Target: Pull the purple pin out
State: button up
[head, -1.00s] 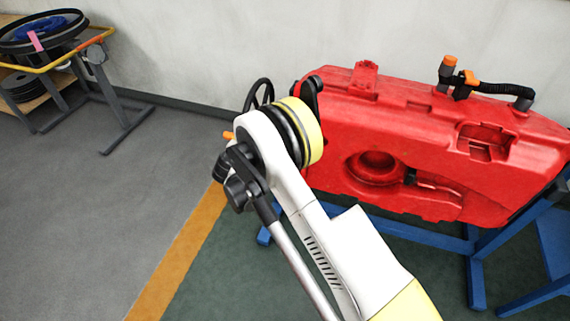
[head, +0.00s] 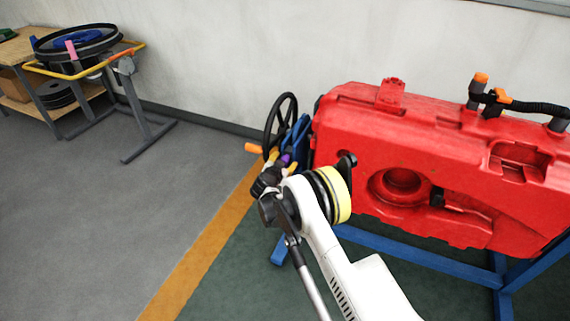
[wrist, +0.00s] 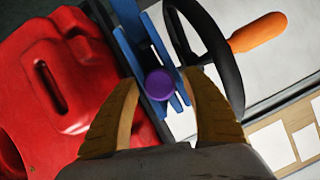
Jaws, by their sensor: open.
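The purple pin (wrist: 159,85) shows its round end in the wrist view, set in a blue bracket (wrist: 138,38). My gripper (wrist: 163,79) is open, with one yellow-brown finger on each side of the pin's end. I cannot tell whether either finger touches the pin. In the head view a small purple patch of the pin (head: 286,158) shows by my gripper (head: 283,162), below the handwheel. The pin's shaft is hidden.
A black handwheel (head: 279,124) with an orange handle (head: 254,148) stands close above the pin. A red tank (head: 350,125) on a blue frame (head: 400,253) is to the right.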

jog(key=shift+w, duration=0.1)
grip_shut()
jog(key=shift+s+a, duration=0.25)
jog(key=shift+s, duration=0.45)
jog(key=shift+s+a, duration=0.2)
jog(key=shift+s, duration=0.45)
jog(key=shift+s+a, duration=0.25)
jog(key=shift+s, duration=0.45)
grip_release()
jog(key=v, duration=1.2)
